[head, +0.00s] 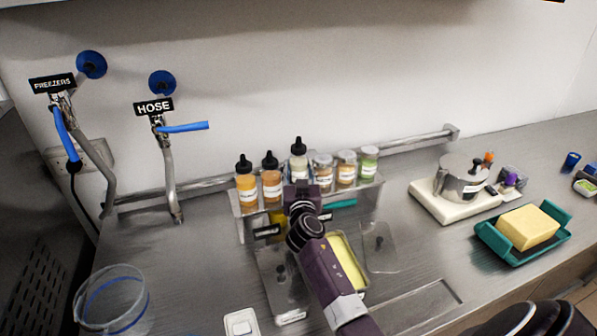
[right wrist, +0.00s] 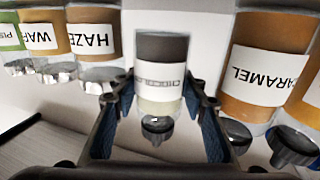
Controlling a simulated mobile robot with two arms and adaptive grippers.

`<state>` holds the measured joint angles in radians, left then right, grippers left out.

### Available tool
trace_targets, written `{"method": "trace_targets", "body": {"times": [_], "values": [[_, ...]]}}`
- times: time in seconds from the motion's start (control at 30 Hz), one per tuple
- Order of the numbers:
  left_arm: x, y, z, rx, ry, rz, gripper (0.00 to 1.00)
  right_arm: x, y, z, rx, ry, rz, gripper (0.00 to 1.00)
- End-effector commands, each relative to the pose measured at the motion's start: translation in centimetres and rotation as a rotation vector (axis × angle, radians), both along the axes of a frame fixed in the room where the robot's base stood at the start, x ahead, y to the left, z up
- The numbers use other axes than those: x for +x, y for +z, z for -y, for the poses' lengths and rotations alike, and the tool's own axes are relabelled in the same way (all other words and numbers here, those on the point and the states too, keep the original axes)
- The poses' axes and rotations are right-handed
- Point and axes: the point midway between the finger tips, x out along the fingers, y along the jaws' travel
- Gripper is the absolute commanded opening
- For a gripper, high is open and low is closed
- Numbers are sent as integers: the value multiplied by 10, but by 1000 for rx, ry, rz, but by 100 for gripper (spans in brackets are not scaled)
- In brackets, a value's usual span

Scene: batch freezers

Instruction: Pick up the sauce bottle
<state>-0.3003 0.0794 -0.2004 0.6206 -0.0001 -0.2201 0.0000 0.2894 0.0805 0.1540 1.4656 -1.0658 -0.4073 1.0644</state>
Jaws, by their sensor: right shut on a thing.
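The sauce bottle (head: 298,163), pale with a black nozzle cap, stands in the rack row between an amber caramel bottle and a jar in the head view. In the right wrist view this bottle (right wrist: 160,88) shows a white label, a dark band above it and a pale part below. My right gripper (head: 303,192) is at the rack in front of the bottle, hiding its lower part in the head view. Its two fingers (right wrist: 164,112) lie on either side of the bottle, shut on it. My left gripper is not in view.
Close neighbours are the caramel bottle (head: 271,178) and a jar (head: 322,172). The metal rack (head: 369,199) stands against the wall rail.

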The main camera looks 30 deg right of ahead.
Motion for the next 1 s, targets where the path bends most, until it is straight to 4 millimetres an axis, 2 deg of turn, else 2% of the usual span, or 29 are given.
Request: {"method": "trace_targets", "body": {"times": [0.03, 0.2, 0.6, 0.8, 1.0], "values": [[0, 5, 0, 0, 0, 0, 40, 0, 13, 0, -2, 1, 6, 15], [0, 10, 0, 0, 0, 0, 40, 0, 45, 0, -3, 2, 7, 15], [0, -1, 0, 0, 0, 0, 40, 1, 142, 0, -2, 1, 9, 15], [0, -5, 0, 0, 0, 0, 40, 0, 171, 0, -3, 1, 7, 15], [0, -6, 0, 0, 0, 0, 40, 0, 180, 0, -2, 2, 3, 15]]}}
